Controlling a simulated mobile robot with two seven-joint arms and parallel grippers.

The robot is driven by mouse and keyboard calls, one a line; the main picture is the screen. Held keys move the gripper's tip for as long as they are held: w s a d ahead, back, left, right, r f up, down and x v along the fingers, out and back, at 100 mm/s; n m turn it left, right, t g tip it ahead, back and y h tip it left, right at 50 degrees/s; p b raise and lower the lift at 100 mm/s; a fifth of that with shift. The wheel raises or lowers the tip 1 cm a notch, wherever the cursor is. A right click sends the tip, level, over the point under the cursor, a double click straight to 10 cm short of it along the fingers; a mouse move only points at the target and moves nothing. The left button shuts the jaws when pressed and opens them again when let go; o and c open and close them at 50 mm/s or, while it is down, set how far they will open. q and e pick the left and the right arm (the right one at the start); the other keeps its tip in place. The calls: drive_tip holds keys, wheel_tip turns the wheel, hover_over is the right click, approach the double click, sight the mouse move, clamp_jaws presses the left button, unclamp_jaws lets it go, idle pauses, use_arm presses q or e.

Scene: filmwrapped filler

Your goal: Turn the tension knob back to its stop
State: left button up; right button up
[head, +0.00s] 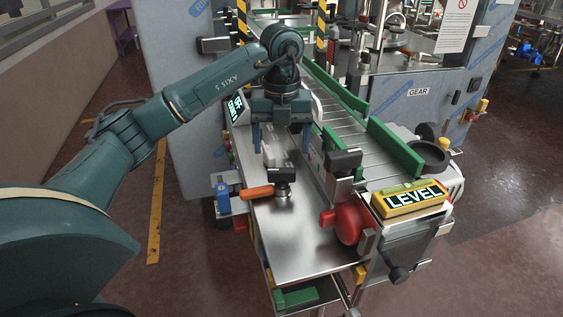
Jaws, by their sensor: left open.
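A black knob-like piece (284,175) with an orange handle (257,192) sits on the plate, just below the gripper in the picture. Other knob-like parts are a red round wheel (350,222) at the plate's right edge, a black block-shaped head (344,160) above it, and a black knob (398,273) low at the front right. I cannot tell which is the tension knob. My right gripper is not in view.
A conveyor with green side rails (396,148) runs back behind the plate. A lit display (235,107) is left of my gripper. The near plate is clear.

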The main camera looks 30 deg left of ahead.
sight(281, 170)
use_arm(q)
wheel_tip(281, 170, up, 6)
drive_tip(key=shift+p, duration=0.4)
idle(0.4)
